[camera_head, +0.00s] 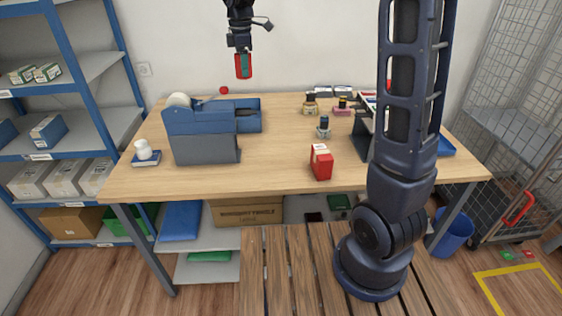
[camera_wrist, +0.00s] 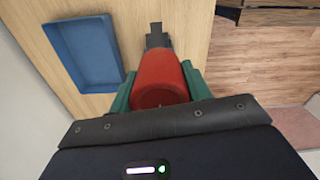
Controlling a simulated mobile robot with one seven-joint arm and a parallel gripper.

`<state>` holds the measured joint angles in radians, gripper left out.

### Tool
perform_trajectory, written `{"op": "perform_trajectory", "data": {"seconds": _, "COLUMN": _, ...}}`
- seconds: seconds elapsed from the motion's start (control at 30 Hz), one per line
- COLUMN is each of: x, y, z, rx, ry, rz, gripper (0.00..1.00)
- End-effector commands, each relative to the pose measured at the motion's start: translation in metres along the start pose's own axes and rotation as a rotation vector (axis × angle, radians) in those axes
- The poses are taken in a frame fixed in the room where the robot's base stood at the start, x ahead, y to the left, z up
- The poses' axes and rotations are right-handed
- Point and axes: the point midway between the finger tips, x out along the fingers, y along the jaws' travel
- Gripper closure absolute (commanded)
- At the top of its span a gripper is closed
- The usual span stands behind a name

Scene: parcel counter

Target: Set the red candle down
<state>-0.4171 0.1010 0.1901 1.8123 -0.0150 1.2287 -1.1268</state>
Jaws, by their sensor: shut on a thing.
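The red candle (camera_head: 243,67) hangs upright in my gripper (camera_head: 243,62), high above the far left part of the wooden table (camera_head: 275,155). In the wrist view the red candle (camera_wrist: 158,78) fills the space between the green fingers of my gripper (camera_wrist: 158,92). The fingers are shut on its sides. The candle is clear of the tabletop in the head view.
A blue tape dispenser (camera_head: 205,148) stands on the table's left. A red carton (camera_head: 321,162) stands near the front edge. Small stamps (camera_head: 310,108) stand towards the back. The wrist view shows a blue tray (camera_wrist: 85,52). The table's centre is mostly clear.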

Motion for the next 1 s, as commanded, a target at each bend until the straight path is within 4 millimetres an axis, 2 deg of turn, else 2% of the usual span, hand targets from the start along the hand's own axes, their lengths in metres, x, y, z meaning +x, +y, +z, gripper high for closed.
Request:
{"op": "perform_trajectory", "data": {"seconds": 0.03, "x": 0.001, "y": -0.006, "z": 0.019, "rx": 0.007, "ry": -0.001, "rz": 0.002, "gripper": 0.78}}
{"op": "perform_trajectory", "data": {"seconds": 0.2, "x": 0.008, "y": -0.024, "z": 0.060, "rx": 0.008, "ry": -0.003, "rz": 0.001, "gripper": 0.78}}
{"op": "perform_trajectory", "data": {"seconds": 0.5, "x": 0.017, "y": -0.050, "z": 0.107, "rx": 0.013, "ry": -0.005, "rz": 0.001, "gripper": 0.78}}
{"op": "perform_trajectory", "data": {"seconds": 0.57, "x": 0.019, "y": -0.055, "z": 0.114, "rx": 0.013, "ry": -0.005, "rz": 0.002, "gripper": 0.78}}
{"op": "perform_trajectory", "data": {"seconds": 0.6, "x": 0.031, "y": -0.054, "z": 0.111, "rx": 0.010, "ry": -0.005, "rz": -0.002, "gripper": 0.78}}
{"op": "perform_trajectory", "data": {"seconds": 1.0, "x": 0.111, "y": -0.053, "z": 0.111, "rx": 0.010, "ry": -0.006, "rz": -0.002, "gripper": 0.78}}
